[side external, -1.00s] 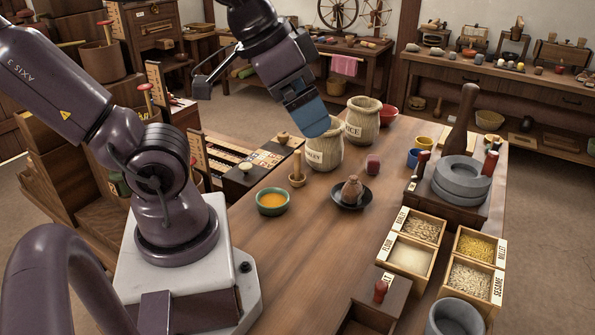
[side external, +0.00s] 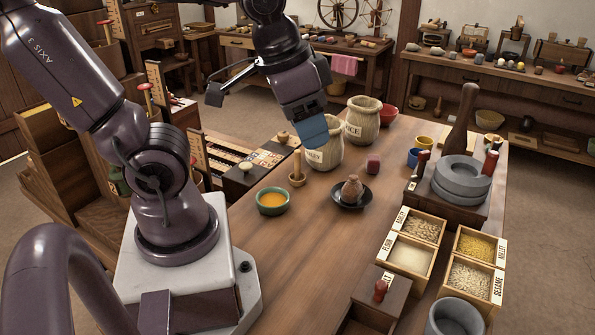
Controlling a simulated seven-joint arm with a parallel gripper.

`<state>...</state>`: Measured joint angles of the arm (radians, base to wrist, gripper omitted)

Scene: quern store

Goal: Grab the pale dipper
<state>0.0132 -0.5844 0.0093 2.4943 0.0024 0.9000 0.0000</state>
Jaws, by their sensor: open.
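A pale wooden upright piece (side external: 297,169) stands on the table between the green bowl and the barley jar. It looks like the pale dipper, but it is small and I cannot be sure. My gripper (side external: 312,133), with blue fingers, is open and points down. In the picture it is above and slightly right of the pale piece, in front of the barley jar (side external: 327,156), whose rim it partly hides. The gap between the fingers is hard to see from this side. The pale piece appears untouched.
A green bowl of orange contents (side external: 272,202) stands to the front left. A dark dish (side external: 367,199) holds a brown lump. A rice jar (side external: 363,121) and a reddish block (side external: 373,164) stand nearby. A stone quern (side external: 461,182) and grain boxes (side external: 427,215) fill the right side.

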